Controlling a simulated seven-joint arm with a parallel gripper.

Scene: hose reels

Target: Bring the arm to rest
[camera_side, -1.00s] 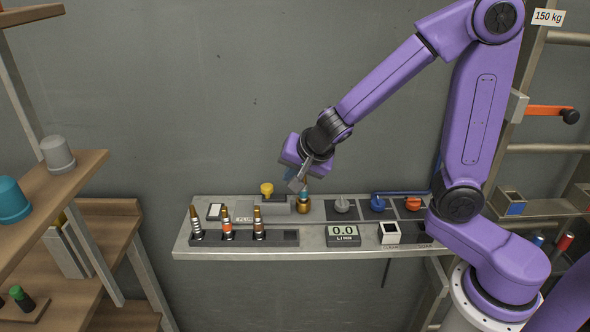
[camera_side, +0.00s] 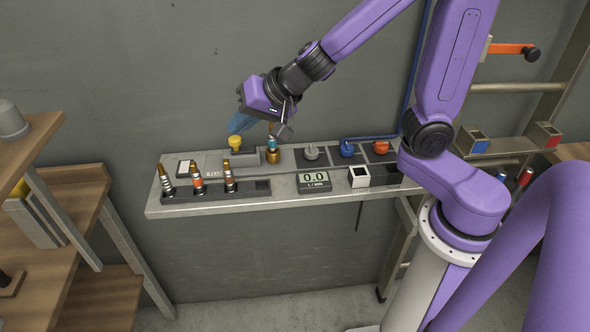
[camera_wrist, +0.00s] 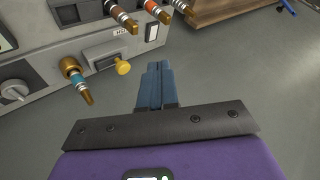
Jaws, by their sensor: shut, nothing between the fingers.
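My gripper (camera_side: 238,123) has blue fingers that are closed together with nothing between them. It hangs in the air above the back of the bench, up and to the left of the brass fitting. In the wrist view the shut fingers (camera_wrist: 155,82) point over the grey floor, clear of everything. A brass nozzle with a teal band (camera_side: 272,146) stands upright in the fitting on the bench, apart from my gripper. It also shows in the wrist view (camera_wrist: 76,78).
Wooden shelves (camera_side: 70,200) stand at left. The space above the bench's left end is free.

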